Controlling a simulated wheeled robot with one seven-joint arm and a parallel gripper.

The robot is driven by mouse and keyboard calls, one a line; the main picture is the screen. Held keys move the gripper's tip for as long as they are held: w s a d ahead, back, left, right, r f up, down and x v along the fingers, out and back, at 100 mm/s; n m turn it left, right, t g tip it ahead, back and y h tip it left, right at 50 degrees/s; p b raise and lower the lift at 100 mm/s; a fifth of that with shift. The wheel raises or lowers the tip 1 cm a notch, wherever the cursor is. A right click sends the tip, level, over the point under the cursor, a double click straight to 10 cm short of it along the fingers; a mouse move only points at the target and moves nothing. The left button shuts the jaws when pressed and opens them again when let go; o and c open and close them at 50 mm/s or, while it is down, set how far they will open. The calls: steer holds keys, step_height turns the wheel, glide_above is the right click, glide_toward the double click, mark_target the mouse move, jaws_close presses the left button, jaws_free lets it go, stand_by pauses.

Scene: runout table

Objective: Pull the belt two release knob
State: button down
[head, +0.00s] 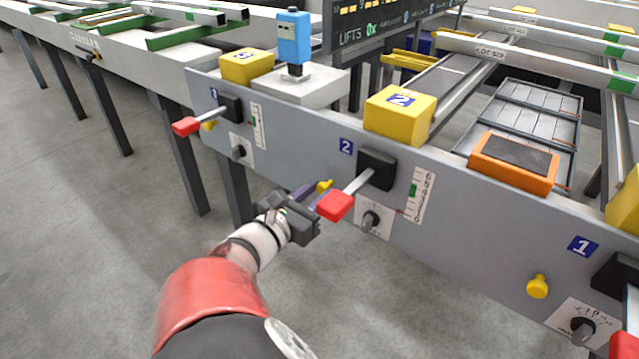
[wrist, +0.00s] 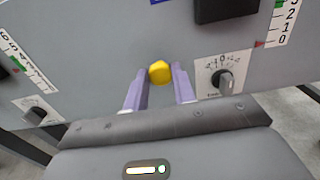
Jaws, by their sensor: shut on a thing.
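The belt two release knob is a small yellow knob (head: 325,186) on the grey panel, below and left of the blue "2" label. In the wrist view the yellow knob (wrist: 160,72) shows between the tips of the two purple fingers. My gripper (head: 313,191) reaches the panel from the lower left, and its fingers (wrist: 160,80) are shut on the knob from both sides. In the head view part of the fingers and knob lies behind the red lever handle.
The red-handled lever (head: 335,206) of station two sticks out just right of my gripper. A black dial (head: 371,219) sits right of the knob. Another red lever (head: 187,126) is to the left, and another yellow knob (head: 537,286) is by label 1. The floor below left is clear.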

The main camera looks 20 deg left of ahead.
steer(key=shift+s+f, duration=0.1)
steer(key=c, duration=1.1)
jaws_free()
steer(key=shift+a, duration=0.1)
steer(key=shift+c, duration=0.2)
steer(key=shift+s, duration=0.15)
steer(key=v, duration=0.7)
steer(key=shift+s+a, duration=0.15)
steer(key=shift+s, duration=0.15)
